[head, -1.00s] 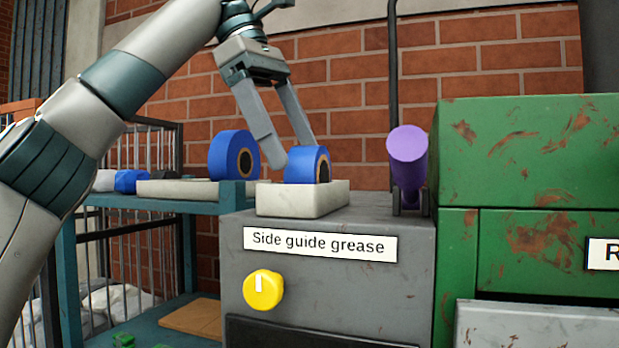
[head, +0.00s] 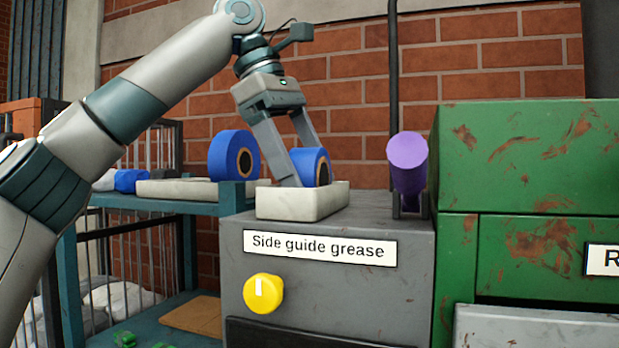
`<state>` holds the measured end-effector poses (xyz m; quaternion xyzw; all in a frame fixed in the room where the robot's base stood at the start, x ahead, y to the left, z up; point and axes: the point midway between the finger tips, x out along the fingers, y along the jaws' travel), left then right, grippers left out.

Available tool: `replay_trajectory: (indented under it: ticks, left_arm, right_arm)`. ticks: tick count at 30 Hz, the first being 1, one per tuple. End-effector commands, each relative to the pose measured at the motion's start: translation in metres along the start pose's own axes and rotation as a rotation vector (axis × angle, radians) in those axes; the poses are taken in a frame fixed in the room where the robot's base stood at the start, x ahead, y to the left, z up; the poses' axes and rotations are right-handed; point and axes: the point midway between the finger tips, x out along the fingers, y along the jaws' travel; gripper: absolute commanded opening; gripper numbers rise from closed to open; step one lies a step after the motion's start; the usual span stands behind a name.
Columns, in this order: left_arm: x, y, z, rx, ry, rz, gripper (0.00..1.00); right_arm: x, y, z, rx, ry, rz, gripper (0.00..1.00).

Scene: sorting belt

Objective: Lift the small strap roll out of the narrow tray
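The small strap roll (head: 312,167), blue with a brown core, stands on edge in the narrow tray (head: 300,204), a pale shallow tray on top of the grey cabinet. My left gripper (head: 306,168) reaches down over the roll. One finger is at the roll's left side with its tip down at the tray; the other passes behind the roll, so its tip is hidden. Whether the fingers press on the roll cannot be seen. My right gripper is out of view.
A larger blue roll (head: 228,155) stands to the left by a long pale tray (head: 176,188) on a teal rack. The grey cabinet (head: 330,290) has a yellow knob (head: 263,293).

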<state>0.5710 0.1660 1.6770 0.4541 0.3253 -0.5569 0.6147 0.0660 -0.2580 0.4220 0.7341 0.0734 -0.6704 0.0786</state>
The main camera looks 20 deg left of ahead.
Motion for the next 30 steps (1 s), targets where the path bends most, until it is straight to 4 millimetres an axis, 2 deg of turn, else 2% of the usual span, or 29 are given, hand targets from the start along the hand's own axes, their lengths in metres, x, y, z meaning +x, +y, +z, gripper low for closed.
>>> replay_trajectory:
  ticks: [5, 9, 11, 23, 30]
  left_arm:
    - [0.0, 0.0, 0.0, 0.0, 0.0, 0.0, 0.87]
    - [0.0, 0.0, 0.0, 0.0, 0.0, 0.0, 0.53]
    - [0.0, 0.0, 0.0, 0.0, 0.0, 0.0, 0.42]
    - [-0.002, 0.001, 0.001, 0.001, 0.0, 0.001, 0.42]
    - [-0.015, 0.004, 0.007, 0.001, -0.001, 0.001, 0.42]
  right_arm:
    - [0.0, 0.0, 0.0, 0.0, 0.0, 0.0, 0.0]
    - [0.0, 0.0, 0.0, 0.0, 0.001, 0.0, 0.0]
    - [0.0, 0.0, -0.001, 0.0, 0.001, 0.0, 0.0]
    - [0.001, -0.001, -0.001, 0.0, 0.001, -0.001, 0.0]
    - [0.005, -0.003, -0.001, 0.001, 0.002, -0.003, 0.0]
